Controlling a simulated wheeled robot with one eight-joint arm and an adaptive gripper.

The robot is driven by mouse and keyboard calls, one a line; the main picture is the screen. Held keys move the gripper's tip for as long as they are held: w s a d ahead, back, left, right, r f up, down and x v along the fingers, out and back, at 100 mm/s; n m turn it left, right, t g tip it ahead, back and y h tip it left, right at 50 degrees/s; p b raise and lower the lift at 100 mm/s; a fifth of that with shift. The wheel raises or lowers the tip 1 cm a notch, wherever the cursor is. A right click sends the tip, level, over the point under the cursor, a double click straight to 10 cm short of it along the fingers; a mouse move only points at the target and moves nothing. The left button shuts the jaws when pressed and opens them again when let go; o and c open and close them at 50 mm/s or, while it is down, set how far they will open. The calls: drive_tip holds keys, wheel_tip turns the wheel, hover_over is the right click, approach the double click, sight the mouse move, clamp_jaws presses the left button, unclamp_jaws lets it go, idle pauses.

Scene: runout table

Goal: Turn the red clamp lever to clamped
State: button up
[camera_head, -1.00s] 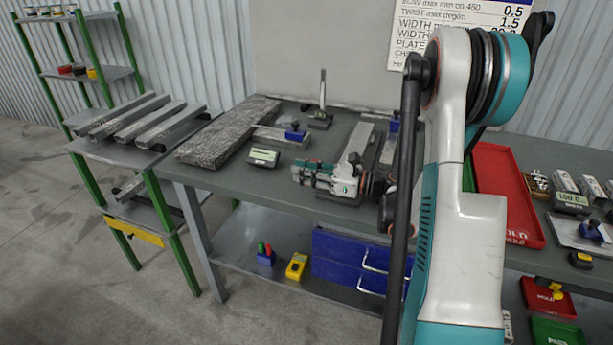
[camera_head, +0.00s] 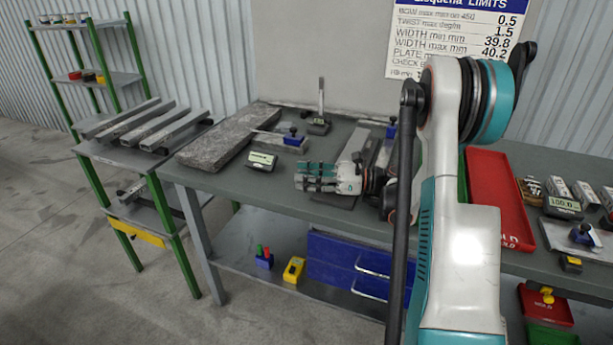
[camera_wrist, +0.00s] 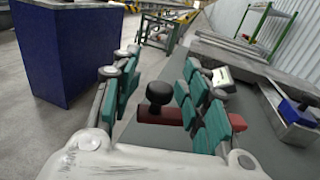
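The red clamp lever (camera_wrist: 180,116) shows in the wrist view as a red bar with a round black knob (camera_wrist: 159,93) at its left part. My gripper (camera_wrist: 160,90) is open, its teal-padded fingers apart on either side of the knob. The right-hand fingers cover part of the red bar. I cannot tell whether a finger touches it. In the head view my gripper (camera_head: 316,177) points left over the bench, and I cannot make out the lever there.
A grey stone slab (camera_head: 215,152), a small gauge display (camera_head: 262,161) and a blue-topped block (camera_head: 293,138) lie left of and behind my gripper on the bench (camera_head: 225,181). A red tray (camera_head: 496,200) is at right. A blue drawer unit (camera_head: 334,256) sits below.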

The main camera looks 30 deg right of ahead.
drive_tip(key=shift+d, duration=0.1)
drive_tip(key=v, duration=0.7)
drive_tip(key=shift+s+d, duration=0.15)
